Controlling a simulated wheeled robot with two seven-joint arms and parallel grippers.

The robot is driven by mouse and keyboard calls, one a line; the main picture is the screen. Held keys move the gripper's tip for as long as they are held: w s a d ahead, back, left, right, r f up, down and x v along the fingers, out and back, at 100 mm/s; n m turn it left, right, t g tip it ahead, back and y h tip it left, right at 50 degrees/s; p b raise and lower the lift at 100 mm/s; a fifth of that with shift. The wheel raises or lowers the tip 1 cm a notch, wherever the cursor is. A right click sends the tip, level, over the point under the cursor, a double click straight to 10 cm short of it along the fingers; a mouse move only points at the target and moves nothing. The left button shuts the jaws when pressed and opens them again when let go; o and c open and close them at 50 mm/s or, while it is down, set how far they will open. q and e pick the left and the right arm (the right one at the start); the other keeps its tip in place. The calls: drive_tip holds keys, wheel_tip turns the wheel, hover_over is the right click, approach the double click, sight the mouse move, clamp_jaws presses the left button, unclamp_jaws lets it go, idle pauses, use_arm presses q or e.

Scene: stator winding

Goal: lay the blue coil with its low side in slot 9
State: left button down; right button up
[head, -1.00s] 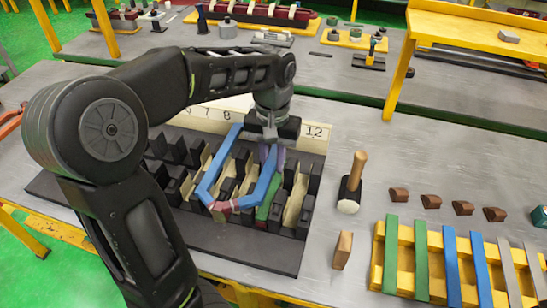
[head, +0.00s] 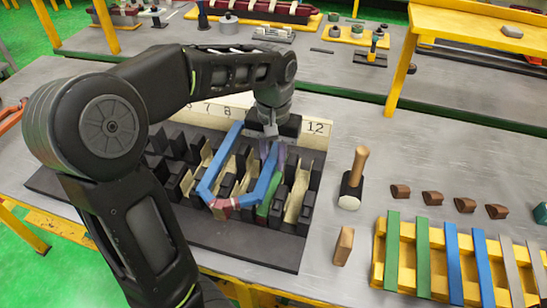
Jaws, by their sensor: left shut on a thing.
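The blue coil (head: 215,165) is a six-sided loop with a reddish wrap at its near end. It lies over the black stator block (head: 215,228), low among the teeth, its two long sides running away from me. My left gripper (head: 271,137) is at the coil's far end, shut on it. The fingertips are partly hidden by the wrist. A number strip (head: 317,128) behind the block shows 7, 8 and 12; the numbers between, including 9, are hidden by my arm. I cannot tell which slot each side is in. My right gripper is not in view.
A mallet (head: 354,180), a wooden block (head: 343,245), several brown wedges (head: 432,197) and a yellow rack (head: 406,262) of coloured strips stand to the right.

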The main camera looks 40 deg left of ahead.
sight(273, 183)
use_arm(q)
drive_tip(key=shift+f, duration=0.25)
drive_tip(key=shift+f+b, duration=2.05)
drive_tip(key=shift+f, duration=0.65)
drive_tip(key=shift+s+f, duration=0.1)
drive_tip(key=shift+f, duration=0.1)
drive_tip(key=shift+s+d+f+b, duration=0.1)
drive_tip(key=shift+s+f+b, duration=0.1)
drive_tip(key=shift+f+b, duration=0.2)
drive_tip(key=c, duration=1.2)
unclamp_jaws()
drive_tip(key=shift+c, duration=0.2)
drive_tip(key=shift+o, duration=0.5)
drive_tip(key=shift+w+f, duration=0.15)
drive_tip(key=shift+w, duration=0.1)
drive_tip(key=shift+r+p, duration=0.3)
drive_tip(key=shift+r, duration=0.15)
drive_tip(key=shift+r+p, duration=0.6)
drive_tip(key=shift+r, duration=0.1)
